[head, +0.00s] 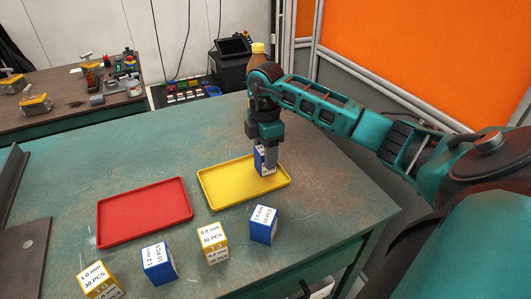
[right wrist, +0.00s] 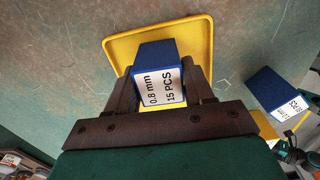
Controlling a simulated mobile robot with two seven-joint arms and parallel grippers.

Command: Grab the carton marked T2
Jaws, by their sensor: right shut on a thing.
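My right gripper (head: 265,158) is shut on a blue carton (head: 262,165) at the right part of the yellow tray (head: 225,188). In the right wrist view this carton (right wrist: 158,84) sits between both fingers, and its white label reads 0.8 mm, 15 PCS. I cannot tell whether its base touches the tray. I can read no T2 mark on any carton. In front of the trays stand a yellow carton (head: 100,281), a blue carton (head: 159,264), another yellow carton (head: 212,243) and another blue carton (head: 263,225). My left gripper is out of view.
A red tray (head: 145,212) lies empty to the left of the yellow tray on the green table (head: 330,205). Dark metal pieces (head: 22,255) lie at the left edge. Behind are a workbench (head: 60,105) and an orange panel (head: 430,50). The table right of the yellow tray is clear.

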